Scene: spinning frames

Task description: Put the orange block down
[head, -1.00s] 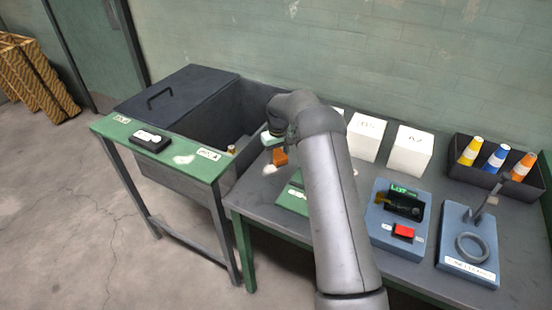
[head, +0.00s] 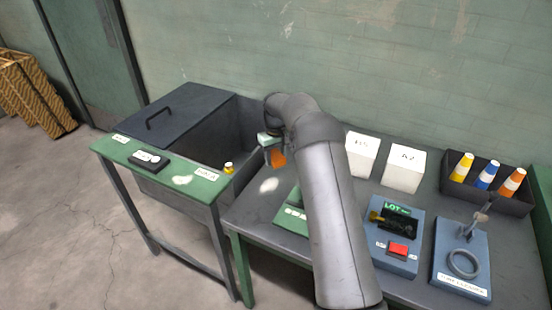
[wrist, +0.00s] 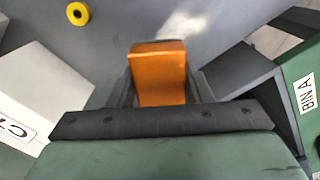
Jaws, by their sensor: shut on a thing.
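The orange block (wrist: 158,75) sits between the two fingers of my gripper (wrist: 160,92) in the wrist view. My gripper is shut on it. In the head view the orange block (head: 278,157) hangs below my gripper (head: 274,150), above the left part of the grey table, close to the open bin. My arm hides part of the table behind and beside it. Whether the block touches anything below cannot be told.
A grey bin (head: 214,140) with a dark lid (head: 170,108) stands left. A yellow piece (head: 228,168) shows by its edge. White boxes (head: 404,170), a blue LOT device (head: 393,235), a ring stand (head: 461,262) and a tray of cones (head: 459,195) stand right of my arm.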

